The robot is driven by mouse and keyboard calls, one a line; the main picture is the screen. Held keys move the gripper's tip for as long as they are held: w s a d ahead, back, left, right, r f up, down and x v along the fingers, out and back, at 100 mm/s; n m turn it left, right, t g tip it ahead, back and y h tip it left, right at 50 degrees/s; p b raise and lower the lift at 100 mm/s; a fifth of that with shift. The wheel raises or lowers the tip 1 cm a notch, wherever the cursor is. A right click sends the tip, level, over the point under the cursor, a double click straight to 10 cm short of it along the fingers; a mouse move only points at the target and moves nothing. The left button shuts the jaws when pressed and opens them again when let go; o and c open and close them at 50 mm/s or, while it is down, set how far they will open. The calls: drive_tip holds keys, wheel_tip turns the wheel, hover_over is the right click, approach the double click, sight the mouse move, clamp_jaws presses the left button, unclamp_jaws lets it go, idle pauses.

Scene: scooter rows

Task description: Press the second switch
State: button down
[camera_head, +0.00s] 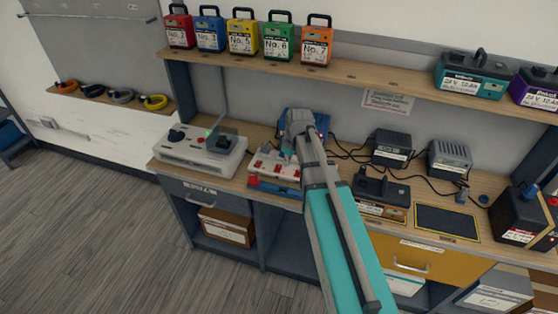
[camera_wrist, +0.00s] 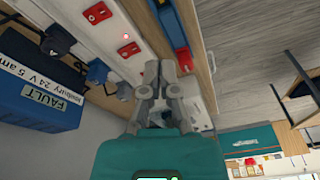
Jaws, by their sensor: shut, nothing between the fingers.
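A pale switch panel (camera_head: 262,168) lies on the bench, with red parts on it. In the wrist view the panel (camera_wrist: 112,32) shows a red switch (camera_wrist: 97,13) and another red switch (camera_wrist: 128,50) in a row, with a small lit red dot between them. My gripper (camera_head: 287,152) is over the panel and hides part of it. In the wrist view my gripper (camera_wrist: 168,68) is shut and empty, its fingertips beside the lower red switch. I cannot tell whether they touch the panel. Any further switches behind the fingers are hidden.
A blue battery (camera_wrist: 40,85) labelled FAULT stands close beside the panel. A white console (camera_head: 202,152) with a green light is to the left. Chargers (camera_head: 391,148) and cables lie to the right. A shelf (camera_head: 345,72) with several coloured packs runs above.

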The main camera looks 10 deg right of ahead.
drive_tip(key=w+d+r+n+t+p, duration=0.1)
drive_tip(key=w+n, duration=0.3)
drive_tip(key=w, duration=0.5)
drive_tip(key=shift+d+r+y, duration=0.3)
drive_tip(key=shift+r+y, duration=0.1)
drive_tip(key=shift+r, duration=0.3)
drive_tip(key=shift+f, duration=0.25)
drive_tip(key=b, duration=1)
hover_over(277, 166)
drive_tip(key=f, duration=0.9)
drive_tip(key=shift+s+d+f, duration=0.3)
drive_tip(key=shift+s+f, duration=0.05)
drive_tip(key=shift+s, duration=0.05)
drive_tip(key=shift+w+d+f+b, duration=0.1)
drive_tip(key=shift+f+b, duration=0.7)
drive_tip(key=shift+f, duration=0.05)
drive_tip(key=shift+w+d+f+b, duration=0.1)
drive_tip(key=shift+f+b, duration=0.65)
drive_tip(key=shift+f, duration=0.1)
drive_tip(key=shift+a, duration=0.15)
